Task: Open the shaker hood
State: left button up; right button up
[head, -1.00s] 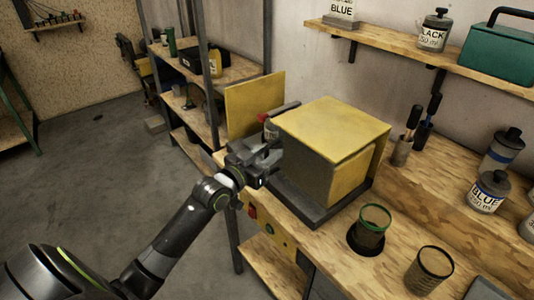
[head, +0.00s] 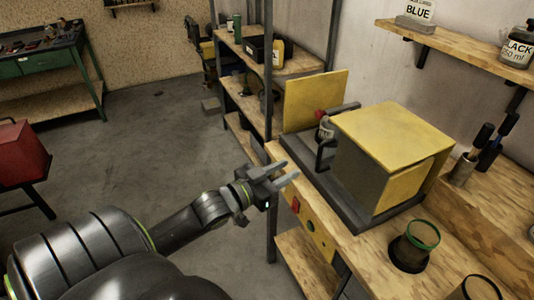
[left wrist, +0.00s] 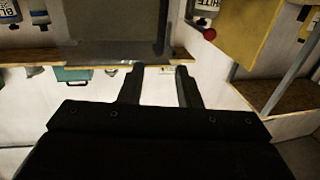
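The shaker hood (head: 395,140) is a yellow-topped box with a grey side, on a dark base (head: 358,213) on the wooden bench. A gap separates it from an upright yellow panel (head: 312,100) at its left. A can (head: 326,130) and a red knob (head: 320,114) show in the gap. My left gripper (head: 290,170) is open and empty, in front of the bench edge, apart from the handle. The left wrist view shows its spread fingers (left wrist: 160,85), the hood's grey side (left wrist: 115,20) and a can labelled WHITE (left wrist: 207,12). My right gripper is out of view.
A green-rimmed cup (head: 415,242) sits in a dark round holder at the bench front. Brushes stand in a pot (head: 463,168) at right. A metal shelf rack (head: 268,100) stands left of the bench.

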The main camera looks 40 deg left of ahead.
pick_arm(q)
jog(key=s+p, duration=0.1)
jog(key=s, duration=0.1)
jog(key=s+a+p, duration=0.1)
jog(key=s, duration=0.1)
jog(key=shift+s+p, duration=0.3)
jog(key=shift+s, duration=0.1)
jog(key=s+a+f+n+g+y, duration=0.1)
jog(key=s+a+f+g+y, duration=0.15)
jog(key=f, duration=0.85)
jog(key=s+a+f+n+g+y+b, duration=0.15)
jog(key=a+f, duration=0.25)
jog(key=f, duration=0.8)
jog(key=s+a+f+n+g+y, duration=0.1)
jog(key=s+a+f+g+y, duration=0.15)
jog(key=f, duration=0.85)
jog(key=s+d+f+g, duration=0.3)
jog(key=s+f+g, duration=0.2)
jog(key=s+f, duration=0.7)
jog(key=s+d+f+g+h, duration=0.1)
jog(key=s+d+f+g, duration=0.1)
jog(key=s+d+f, duration=0.2)
jog(key=s+d+f+g+h, duration=0.1)
jog(key=s+d+f+g, duration=0.2)
jog(key=s, duration=0.8)
notch_tip(320, 180, down, 4)
jog(key=shift+d+f+m+b, duration=0.15)
jog(key=shift+d+m+b, duration=0.2)
jog(key=shift+d, duration=0.85)
